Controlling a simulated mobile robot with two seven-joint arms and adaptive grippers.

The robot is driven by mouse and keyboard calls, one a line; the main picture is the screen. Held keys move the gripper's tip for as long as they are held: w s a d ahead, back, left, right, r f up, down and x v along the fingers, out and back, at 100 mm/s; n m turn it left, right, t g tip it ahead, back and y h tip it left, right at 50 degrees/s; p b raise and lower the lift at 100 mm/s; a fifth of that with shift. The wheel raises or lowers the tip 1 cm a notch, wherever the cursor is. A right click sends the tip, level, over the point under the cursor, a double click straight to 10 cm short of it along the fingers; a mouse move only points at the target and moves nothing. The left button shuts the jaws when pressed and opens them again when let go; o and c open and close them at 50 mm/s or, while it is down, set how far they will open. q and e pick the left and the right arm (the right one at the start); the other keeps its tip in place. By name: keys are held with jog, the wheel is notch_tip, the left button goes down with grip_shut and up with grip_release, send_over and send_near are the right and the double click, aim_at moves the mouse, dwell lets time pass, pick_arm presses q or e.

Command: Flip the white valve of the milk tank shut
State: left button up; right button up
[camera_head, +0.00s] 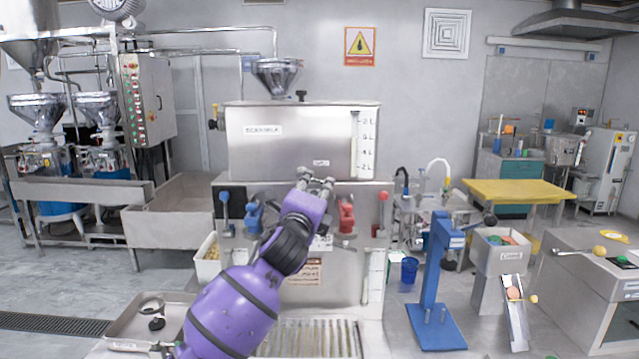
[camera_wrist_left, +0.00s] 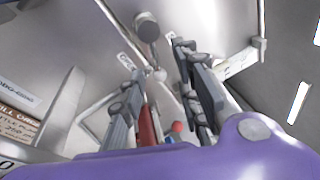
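The steel milk tank (camera_head: 290,142) stands at the centre of the head view, with a level scale on its right side. My left gripper (camera_head: 317,183) is raised in front of the tank's lower edge and hides what lies right behind it. In the left wrist view my left gripper (camera_wrist_left: 165,85) is open, its fingers apart. A small pale round knob (camera_wrist_left: 159,74) shows between the fingers; it may be the white valve's end. I cannot tell whether it touches a finger. The white valve is not clear in the head view. My right gripper is out of view.
Below the tank, a blue valve (camera_head: 253,217) is left of my arm and a red valve (camera_head: 346,214) is right of it. A slatted grate (camera_head: 310,338) lies below. A blue stand (camera_head: 436,275) is to the right.

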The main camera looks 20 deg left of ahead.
aim_at(320, 181)
pick_arm(q)
jog(key=w, duration=0.3)
jog(key=shift+w+a+r, duration=0.1)
jog(key=shift+w+r, duration=0.05)
jog(key=shift+w, duration=0.45)
jog(key=shift+c, duration=0.6)
grip_shut()
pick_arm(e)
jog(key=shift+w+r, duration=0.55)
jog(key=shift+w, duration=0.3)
